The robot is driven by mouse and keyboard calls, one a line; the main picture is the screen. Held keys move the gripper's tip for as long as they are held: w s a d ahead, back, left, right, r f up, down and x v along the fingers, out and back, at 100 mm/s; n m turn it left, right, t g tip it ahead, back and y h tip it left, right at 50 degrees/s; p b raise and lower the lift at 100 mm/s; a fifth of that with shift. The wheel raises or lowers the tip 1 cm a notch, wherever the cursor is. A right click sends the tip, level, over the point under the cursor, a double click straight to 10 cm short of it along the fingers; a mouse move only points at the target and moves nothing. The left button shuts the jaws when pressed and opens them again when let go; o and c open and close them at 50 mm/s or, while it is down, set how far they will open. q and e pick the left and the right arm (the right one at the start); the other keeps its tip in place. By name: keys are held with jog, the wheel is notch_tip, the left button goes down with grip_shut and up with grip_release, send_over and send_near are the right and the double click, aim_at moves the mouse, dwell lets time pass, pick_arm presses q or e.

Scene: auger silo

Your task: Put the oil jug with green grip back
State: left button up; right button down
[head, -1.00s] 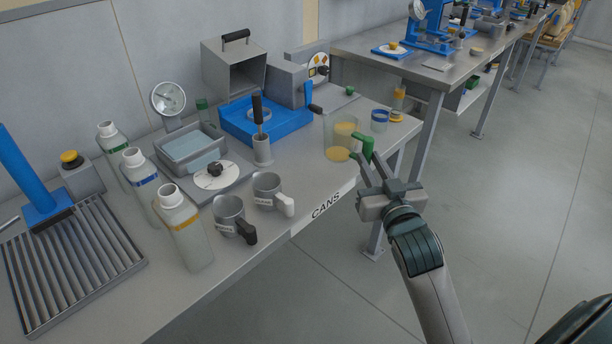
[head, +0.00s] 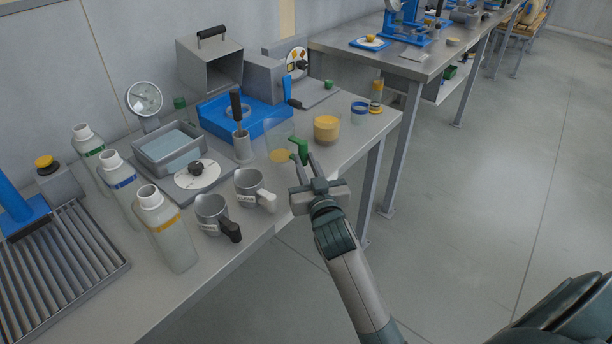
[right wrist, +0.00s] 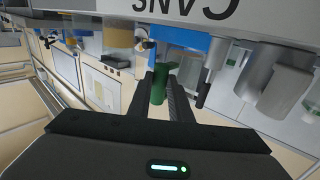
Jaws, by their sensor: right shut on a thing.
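The oil jug (head: 279,142) is a clear vessel with a little yellow oil at its bottom and a green grip (head: 300,150) on its right side. It looks upright, at the front part of the bench; I cannot tell whether its base touches the top. My right gripper (head: 301,165) is shut on the green grip, at the bench's front edge. In the right wrist view the green grip (right wrist: 160,84) sits between the fingers; the clear body is hard to make out there. My left gripper is not in view.
Left of the jug are a grey cylinder with a black-handled tool (head: 242,140) and two grey mugs (head: 249,186). A clear beaker of yellow stuff (head: 327,129) stands to its right. A blue tray (head: 212,118) is behind. Three capped bottles (head: 165,230) stand farther left.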

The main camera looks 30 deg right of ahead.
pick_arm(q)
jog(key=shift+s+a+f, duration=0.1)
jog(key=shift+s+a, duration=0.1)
pick_arm(e)
jog(key=shift+f, duration=2)
jog(key=shift+f, duration=0.15)
jog(key=c, duration=1.6)
grip_release()
jog(key=shift+s, duration=0.1)
